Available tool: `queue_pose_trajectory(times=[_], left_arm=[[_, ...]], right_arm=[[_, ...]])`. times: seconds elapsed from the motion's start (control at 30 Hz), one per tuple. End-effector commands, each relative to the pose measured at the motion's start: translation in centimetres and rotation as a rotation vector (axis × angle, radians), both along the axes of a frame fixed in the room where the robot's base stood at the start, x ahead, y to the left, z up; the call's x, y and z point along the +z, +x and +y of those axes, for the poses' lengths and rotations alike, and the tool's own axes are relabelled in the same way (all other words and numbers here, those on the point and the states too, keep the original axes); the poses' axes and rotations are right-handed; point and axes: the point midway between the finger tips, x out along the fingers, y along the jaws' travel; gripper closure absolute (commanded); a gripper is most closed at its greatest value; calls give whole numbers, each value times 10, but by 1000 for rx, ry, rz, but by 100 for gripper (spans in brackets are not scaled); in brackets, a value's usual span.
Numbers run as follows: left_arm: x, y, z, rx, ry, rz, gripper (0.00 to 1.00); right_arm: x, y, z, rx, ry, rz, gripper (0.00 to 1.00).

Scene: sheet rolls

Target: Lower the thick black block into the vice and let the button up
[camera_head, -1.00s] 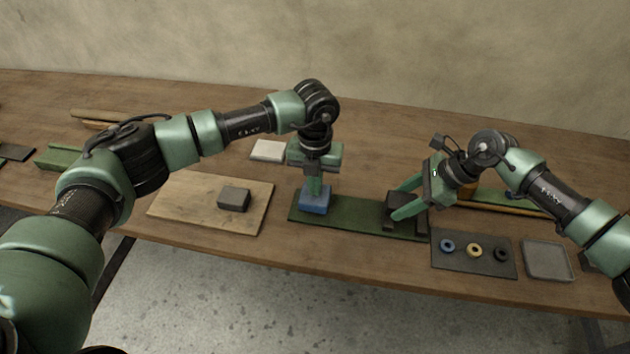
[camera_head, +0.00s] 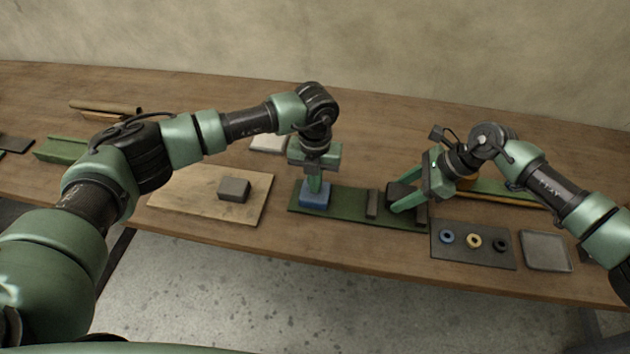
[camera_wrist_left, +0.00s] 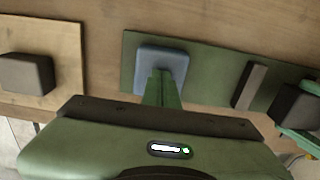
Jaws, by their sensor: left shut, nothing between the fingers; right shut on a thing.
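My left gripper (camera_head: 315,190) is shut and empty, its fingertips on top of the blue button (camera_head: 314,201). The wrist view also shows the fingertips over the blue button (camera_wrist_left: 162,62). The button sits on the left end of the green base (camera_head: 343,208). The vice's left jaw (camera_head: 372,204) and right jaw (camera_head: 422,212) stand apart at the base's right end. My right gripper (camera_head: 403,200) is shut on the thick black block (camera_head: 399,190), which appears over the gap between the jaws. Its underside is hidden, so its height is unclear.
A wooden board (camera_head: 180,198) with a grey block (camera_head: 234,189) lies left of the base. A dark mat (camera_head: 472,258) with three rings and a grey tray (camera_head: 546,252) lie at the right. A white pad (camera_head: 268,144) lies behind.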

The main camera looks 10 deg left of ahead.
Motion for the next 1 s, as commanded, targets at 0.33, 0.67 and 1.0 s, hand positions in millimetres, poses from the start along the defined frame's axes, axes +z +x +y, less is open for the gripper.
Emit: queue_pose_trajectory(times=[0.33, 0.67, 1.0], left_arm=[[-3, -2, 0, -1, 2, 6, 100], [-3, -3, 0, -1, 2, 7, 100], [-3, -3, 0, -1, 2, 8, 100]], right_arm=[[-15, 0, 1, 0, 1, 0, 97], [-28, 0, 0, 0, 0, 0, 97], [-38, 0, 0, 0, 1, -1, 31]])
